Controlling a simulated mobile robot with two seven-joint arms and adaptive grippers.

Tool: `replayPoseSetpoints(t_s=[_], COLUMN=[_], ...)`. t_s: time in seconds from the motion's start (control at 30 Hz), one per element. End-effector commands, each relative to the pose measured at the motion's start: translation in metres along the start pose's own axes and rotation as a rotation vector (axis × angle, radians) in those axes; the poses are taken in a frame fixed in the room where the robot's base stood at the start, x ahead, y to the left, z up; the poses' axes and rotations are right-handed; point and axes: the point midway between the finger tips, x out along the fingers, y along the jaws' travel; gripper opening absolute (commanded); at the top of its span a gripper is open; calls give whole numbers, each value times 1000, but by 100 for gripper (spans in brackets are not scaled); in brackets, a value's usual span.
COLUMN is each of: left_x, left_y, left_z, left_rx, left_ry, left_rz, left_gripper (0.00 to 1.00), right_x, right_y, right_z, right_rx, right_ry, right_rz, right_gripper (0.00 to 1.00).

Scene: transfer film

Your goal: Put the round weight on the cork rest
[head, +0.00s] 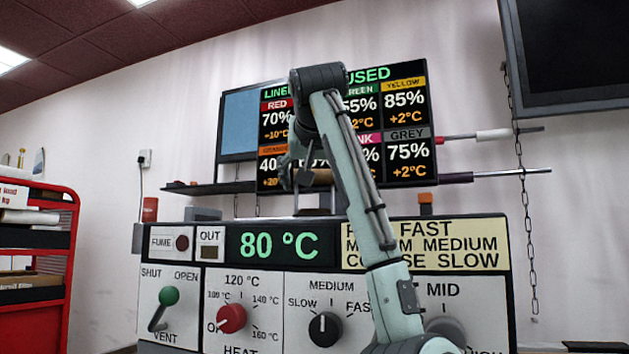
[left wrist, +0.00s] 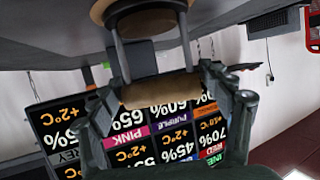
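My left gripper (head: 297,172) is above the back edge of the control panel in the head view. In the left wrist view, which is upside down, its fingers (left wrist: 160,82) are wide apart. A brown cylindrical grip (left wrist: 160,88) lies lengthwise between them, carried by two grey rods (left wrist: 185,42); I see no clear clamping. The grip also shows in the head view (head: 322,177). I cannot make out the cork rest. My right gripper is not in view.
A wide control panel (head: 255,282) with knobs and a green lever stands in front. Behind it are a percentage screen (head: 407,125), a wall shelf (head: 215,187) and horizontal rods (head: 500,173). A hanging chain (head: 527,225) is at right, a red cart (head: 65,270) at left.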

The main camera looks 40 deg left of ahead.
Motion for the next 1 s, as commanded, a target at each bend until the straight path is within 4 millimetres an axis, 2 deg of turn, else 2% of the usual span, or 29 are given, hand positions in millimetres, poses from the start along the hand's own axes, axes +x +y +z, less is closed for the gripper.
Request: replayPoseSetpoints(t_s=[0.4,0.47,0.53,0.8,1.0], left_x=[-1,-5,-14,-73,-107], left_y=[0,0,1,0,0], left_z=[-2,-2,-1,-1,-1], left_rx=[0,0,0,-2,-1], left_ry=[0,2,2,4,2], left_rz=[0,1,2,2,2], left_gripper=[88,88,88,88,88], right_x=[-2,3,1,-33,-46], right_y=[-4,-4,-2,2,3], right_z=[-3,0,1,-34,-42], right_rx=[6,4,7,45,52], right_ry=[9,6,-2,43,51], right_rz=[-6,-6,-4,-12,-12], right_gripper=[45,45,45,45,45])
